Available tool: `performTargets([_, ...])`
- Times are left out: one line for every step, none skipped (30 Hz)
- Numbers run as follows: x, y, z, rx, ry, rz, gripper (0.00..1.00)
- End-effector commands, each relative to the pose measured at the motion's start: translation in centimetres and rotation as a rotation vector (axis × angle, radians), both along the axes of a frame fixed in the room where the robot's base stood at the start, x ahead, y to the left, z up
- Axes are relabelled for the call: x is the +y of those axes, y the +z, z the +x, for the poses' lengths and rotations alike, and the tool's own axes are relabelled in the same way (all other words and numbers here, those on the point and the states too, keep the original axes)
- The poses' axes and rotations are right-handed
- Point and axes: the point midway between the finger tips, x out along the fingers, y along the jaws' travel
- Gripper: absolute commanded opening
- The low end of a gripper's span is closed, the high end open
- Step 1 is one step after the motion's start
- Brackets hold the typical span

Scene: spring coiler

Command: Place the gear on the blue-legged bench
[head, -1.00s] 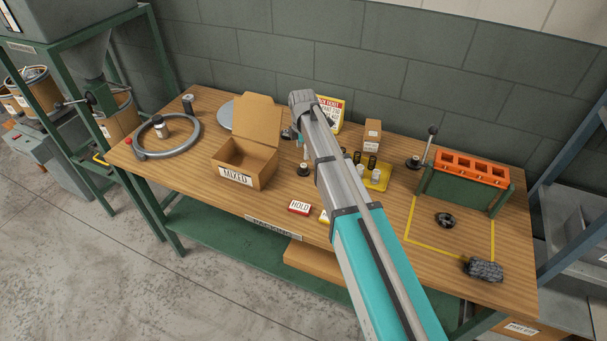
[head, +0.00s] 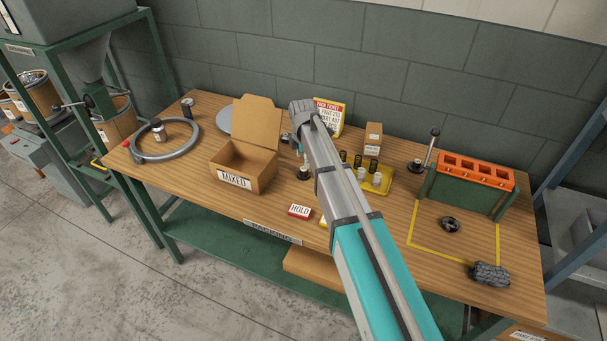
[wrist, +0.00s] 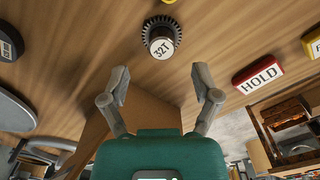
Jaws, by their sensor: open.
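The gear (wrist: 161,37) is a dark toothed wheel with a pale hub marked 32T. It sits on the wooden tabletop, just beyond my fingertips in the wrist view. In the head view, the small dark piece (head: 304,174) beside the open cardboard box appears to be this gear. My gripper (wrist: 163,84) is open and empty, its two fingers apart and pointing toward the gear without touching it. In the head view my arm mostly hides the gripper. The worktable (head: 215,205) here has green legs. I cannot make out a blue-legged bench for certain; a blue-grey frame (head: 567,145) stands at the right.
The MIXED box (head: 238,180) is left of the gear, and the HOLD block (head: 299,211) is in front. A yellow tray (head: 376,187) with small cylinders is to the right. A dark ring (head: 450,225) lies inside a yellow taped outline near an orange-topped fixture (head: 475,169).

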Motion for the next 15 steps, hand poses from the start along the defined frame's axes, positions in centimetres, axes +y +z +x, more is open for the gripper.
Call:
performTargets([0.0, -0.5, 0.0, 0.000, 0.000, 0.000, 0.80])
performTargets([-0.1, -0.7, 0.0, 0.000, 0.000, 0.000, 0.80])
performTargets([-0.1, -1.0, 0.0, 0.000, 0.000, 0.000, 0.80])
performTargets([-0.1, -1.2, 0.0, 0.000, 0.000, 0.000, 0.80])
performTargets([-0.1, -1.4, 0.0, 0.000, 0.000, 0.000, 0.80])
performTargets([-0.1, -1.8, -0.1, 0.000, 0.000, 0.000, 0.80])
performTargets([-0.2, -2.0, -0.1, 0.000, 0.000, 0.000, 0.80])
performTargets([-0.2, -2.2, -0.1, 0.000, 0.000, 0.000, 0.80])
performTargets([-0.2, -2.6, -0.1, 0.000, 0.000, 0.000, 0.80])
performTargets([-0.2, -2.8, -0.1, 0.000, 0.000, 0.000, 0.80])
performTargets([-0.3, -3.0, -0.1, 0.000, 0.000, 0.000, 0.80])
performTargets([-0.3, -3.3, -0.1, 0.000, 0.000, 0.000, 0.80])
performTargets([-0.3, -3.6, -0.1, 0.000, 0.000, 0.000, 0.80])
performTargets([-0.3, -3.8, -0.1, 0.000, 0.000, 0.000, 0.80])
performTargets([-0.3, -4.0, -0.1, 0.000, 0.000, 0.000, 0.80])
